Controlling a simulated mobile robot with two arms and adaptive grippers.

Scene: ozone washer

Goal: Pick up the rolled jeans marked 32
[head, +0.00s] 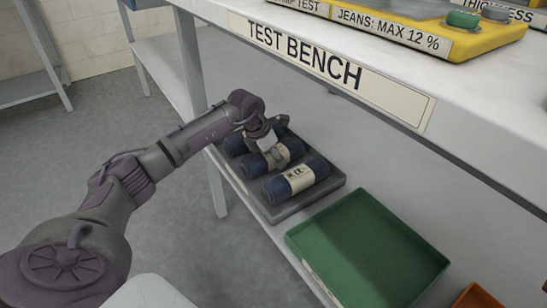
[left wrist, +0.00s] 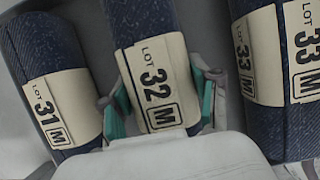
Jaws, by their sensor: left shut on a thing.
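The rolled jeans marked 32 (left wrist: 156,80) are a dark blue denim roll with a cream label band. In the head view it is the middle roll (head: 254,167) on a grey tray (head: 334,184). My left gripper (head: 268,148) reaches down over it. In the left wrist view the gripper's green-padded fingers (left wrist: 162,105) are shut on both sides of the label. The roll lies level with its neighbours; I cannot tell whether it touches the tray. My right gripper is not in view.
A roll marked 31 (left wrist: 50,85) and one marked 33 (left wrist: 270,80) lie close on either side. A green bin (head: 362,250) and an orange container (head: 478,297) stand to the right on the lower shelf. The test bench top (head: 400,60) overhangs the tray.

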